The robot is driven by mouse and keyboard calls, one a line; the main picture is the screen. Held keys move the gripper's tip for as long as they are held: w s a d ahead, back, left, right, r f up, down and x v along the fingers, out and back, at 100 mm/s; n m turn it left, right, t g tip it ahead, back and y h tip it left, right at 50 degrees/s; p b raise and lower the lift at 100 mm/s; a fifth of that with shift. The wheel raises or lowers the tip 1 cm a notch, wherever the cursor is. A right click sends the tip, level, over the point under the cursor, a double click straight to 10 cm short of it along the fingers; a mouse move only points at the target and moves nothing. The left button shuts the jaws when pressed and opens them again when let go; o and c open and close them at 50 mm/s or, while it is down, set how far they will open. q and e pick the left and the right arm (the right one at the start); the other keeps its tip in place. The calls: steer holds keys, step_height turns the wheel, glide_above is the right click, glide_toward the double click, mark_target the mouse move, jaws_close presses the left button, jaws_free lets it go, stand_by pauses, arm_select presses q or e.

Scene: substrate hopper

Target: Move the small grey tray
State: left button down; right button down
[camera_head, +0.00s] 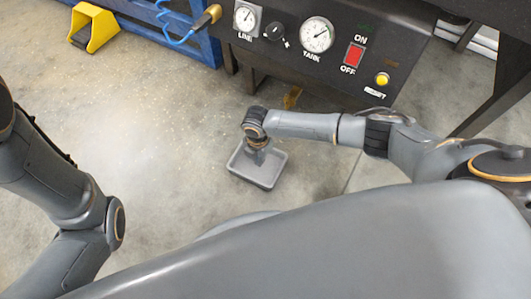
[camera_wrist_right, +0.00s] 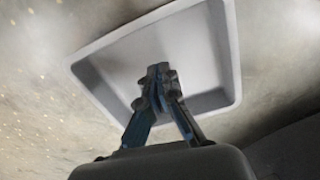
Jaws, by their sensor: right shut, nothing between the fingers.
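The small grey tray (camera_head: 253,178) is a shallow rectangular tray with a raised rim, and it appears to rest on the concrete floor. It fills the upper middle of the right wrist view (camera_wrist_right: 105,60), empty inside. My right gripper (camera_head: 257,153) is over the tray near its back edge in the head view. In the right wrist view its fingers (camera_wrist_right: 158,75) are together in front of the tray's inside, with nothing between them. I cannot tell whether the fingertips touch the tray. My left arm shows at the left, but its gripper is out of view.
A black control panel (camera_head: 292,53) with gauges, a red switch (camera_head: 352,56) and a yellow button (camera_head: 382,79) stands behind the tray. The floor left of the tray is clear.

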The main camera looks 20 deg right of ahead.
steer(key=shift+w+d+b, duration=0.55)
steer(key=shift+w+d, duration=0.05)
steer(key=shift+d, duration=0.2)
steer(key=shift+w+d+b, duration=0.5)
steer(key=shift+w+d, duration=0.1)
steer(key=shift+d, duration=0.2)
steer(key=shift+r, duration=0.1)
steer(key=shift+w+d+p, duration=0.15)
steer(key=shift+w+d, duration=0.4)
steer(key=shift+d, duration=0.2)
steer(key=shift+w+d+p, duration=0.15)
steer(key=shift+w+d, duration=0.35)
steer(key=shift+d, duration=0.2)
